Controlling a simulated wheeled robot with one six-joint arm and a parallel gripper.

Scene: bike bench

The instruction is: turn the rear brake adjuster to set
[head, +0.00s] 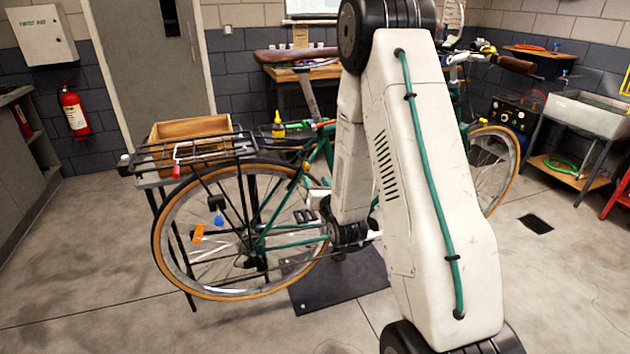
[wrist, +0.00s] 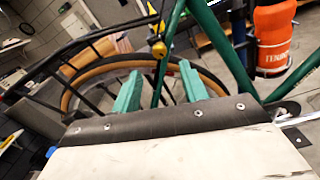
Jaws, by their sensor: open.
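The green bike (head: 290,243) stands side-on in the head view, its rear wheel (head: 158,240) at left. In the wrist view, a small yellow part (wrist: 158,50) sits by the green frame tubes (wrist: 215,40), above the wheel; it may be the rear brake adjuster, but its setting is not readable. My gripper (wrist: 160,88) shows two green fingers, spread apart with nothing between them. In the picture the yellow part lies just above the gap between the fingertips; the distance to it cannot be told. In the head view my arm hides the middle of the bike.
A black rear rack (head: 190,150) juts over the rear wheel, with a wooden crate (head: 185,130) near it. An orange canister (wrist: 272,40) is at the right of the wrist view. A sink (head: 592,112) stands far right. The left foreground floor is clear.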

